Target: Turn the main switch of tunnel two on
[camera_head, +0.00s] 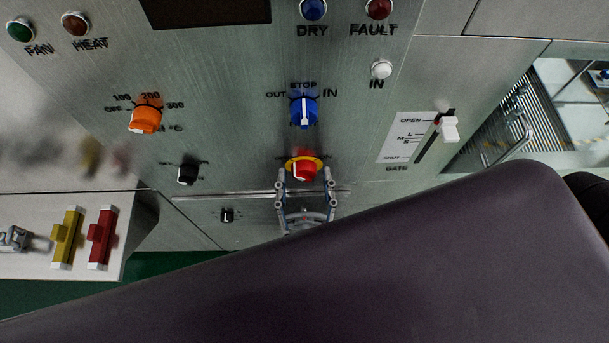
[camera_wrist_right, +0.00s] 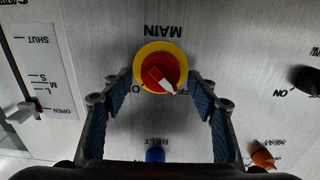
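The main switch is a red knob with a white pointer on a yellow disc (camera_head: 304,167), on the grey metal panel. In the right wrist view this red knob (camera_wrist_right: 160,72) sits below an upside-down MAIN label. Its white pointer slants down and right, by partly covered lettering that appears to read OFF. My right gripper (camera_head: 305,178) is open just below the knob in the head view, one finger on each side. In the wrist view the fingertips of the right gripper (camera_wrist_right: 160,80) flank the disc with gaps to the knob. I cannot make out my left gripper.
Above the knob is a blue selector (camera_head: 303,112). An orange dial (camera_head: 145,119) and black knob (camera_head: 188,174) are left, a white gate slider (camera_head: 449,129) right. Yellow (camera_head: 67,238) and red (camera_head: 102,238) handles stand at lower left. My dark arm covers the lower right.

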